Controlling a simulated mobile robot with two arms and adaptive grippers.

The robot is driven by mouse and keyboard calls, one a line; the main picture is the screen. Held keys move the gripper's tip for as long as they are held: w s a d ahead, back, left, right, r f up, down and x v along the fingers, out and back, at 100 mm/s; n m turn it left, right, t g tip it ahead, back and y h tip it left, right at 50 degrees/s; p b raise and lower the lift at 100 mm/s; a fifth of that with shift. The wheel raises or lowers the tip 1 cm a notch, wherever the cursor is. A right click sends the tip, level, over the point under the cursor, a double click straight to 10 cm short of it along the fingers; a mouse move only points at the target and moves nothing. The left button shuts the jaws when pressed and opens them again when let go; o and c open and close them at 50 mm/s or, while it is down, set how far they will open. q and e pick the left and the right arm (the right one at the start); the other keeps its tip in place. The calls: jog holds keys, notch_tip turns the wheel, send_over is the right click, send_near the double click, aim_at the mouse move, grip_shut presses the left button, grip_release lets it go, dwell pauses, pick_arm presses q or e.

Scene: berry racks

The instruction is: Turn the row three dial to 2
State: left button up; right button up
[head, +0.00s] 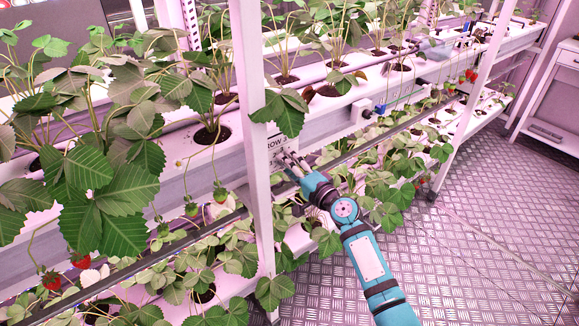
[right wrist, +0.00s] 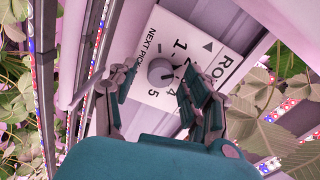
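A white panel (right wrist: 203,35) with dark print carries a round grey dial (right wrist: 160,72) in the right wrist view. "NEXT PICK" and the numbers 1, 4 and 5 can be read around the dial; other marks are partly hidden by a finger. "ROW" shows at the panel's edge, its number cut off. The dial's exact setting is hard to tell. In the head view the panel (head: 276,145) is on the rack beside a white post. My right gripper (head: 285,157) is in front of it. Its fingers (right wrist: 155,84) are open, one on each side of the dial. My left gripper is not in view.
The white rack post (head: 251,130) stands just left of my right gripper. Strawberry plants (head: 95,190) fill the troughs, and leaves (head: 282,110) hang close above the panel. Another small panel (head: 400,97) sits farther along the rack. The metal floor (head: 480,220) at right is open.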

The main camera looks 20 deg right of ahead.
jog(key=shift+s, duration=0.1)
jog(key=v, duration=1.1)
jog(key=shift+s+d, duration=0.15)
jog(key=shift+s, duration=0.25)
jog(key=s+f+n+g+h, duration=0.1)
jog(key=s+f+n+g, duration=0.2)
jog(key=f, duration=0.9)
jog(key=s+f+g+h, duration=0.2)
jog(key=s+f, duration=0.4)
jog(key=f, duration=0.6)
jog(key=s+f+n+g+h, duration=0.1)
jog(key=s+f+n+g, duration=0.2)
jog(key=f, duration=0.9)
jog(key=s+f+n+g, duration=0.2)
jog(key=s+f, duration=0.4)
jog(key=s, duration=0.6)
jog(key=s+f+n+g+h+p, duration=0.1)
jog(key=s+f+n+g, duration=0.2)
jog(key=s, duration=1)
jog(key=s+f+n+g+h, duration=0.1)
jog(key=s+f+n+g, duration=0.2)
jog(key=s+f, duration=0.6)
jog(key=s, duration=0.3)
jog(key=shift+s+a+f+n, duration=0.25)
jog(key=shift+a+f+n, duration=0.05)
jog(key=shift+a, duration=0.05)
